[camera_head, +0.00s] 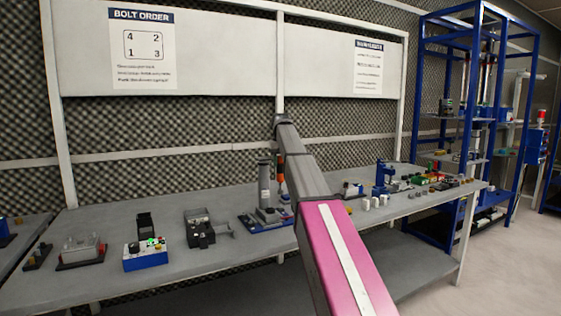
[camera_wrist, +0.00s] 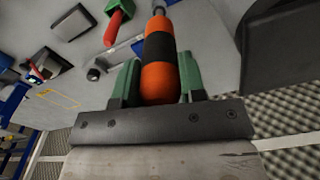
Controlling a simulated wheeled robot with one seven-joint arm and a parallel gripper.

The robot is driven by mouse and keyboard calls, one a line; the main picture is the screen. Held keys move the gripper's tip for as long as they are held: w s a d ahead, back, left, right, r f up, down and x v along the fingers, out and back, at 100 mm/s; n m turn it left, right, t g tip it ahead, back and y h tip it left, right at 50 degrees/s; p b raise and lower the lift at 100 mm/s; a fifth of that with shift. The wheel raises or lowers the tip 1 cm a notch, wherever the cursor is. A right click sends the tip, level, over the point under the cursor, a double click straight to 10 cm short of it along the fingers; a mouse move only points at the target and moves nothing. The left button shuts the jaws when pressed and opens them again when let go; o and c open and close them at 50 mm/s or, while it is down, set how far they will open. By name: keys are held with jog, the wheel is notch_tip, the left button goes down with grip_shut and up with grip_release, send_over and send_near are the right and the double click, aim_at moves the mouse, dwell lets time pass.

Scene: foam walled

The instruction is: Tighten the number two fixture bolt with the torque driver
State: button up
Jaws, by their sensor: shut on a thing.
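My gripper (camera_wrist: 159,66) has green fingers on both sides of the orange and black handle of the torque driver (camera_wrist: 160,82) and is shut on it. In the head view the driver's orange handle (camera_head: 281,172) shows just left of my arm, beside a grey upright column. Below it is a blue-based unit (camera_head: 265,222) on the bench, perhaps the fixture. My arm covers its right side, and the gripper itself is hard to make out there. The bolts and the driver's tip are too small or hidden to tell. The bolt order sign (camera_head: 142,47) puts 2 at upper right.
The long grey bench (camera_head: 110,220) carries a blue box with a green light (camera_head: 146,256), a black device (camera_head: 199,230) and a clear-covered box (camera_head: 81,247) to the left. White cylinders (camera_head: 375,202) and small parts stand right of my arm. A blue rack (camera_head: 470,110) stands beyond.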

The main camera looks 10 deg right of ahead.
aim_at(281, 175)
jog(key=shift+f, duration=3.3)
dwell(2.0)
jog(key=shift+r, duration=0.1)
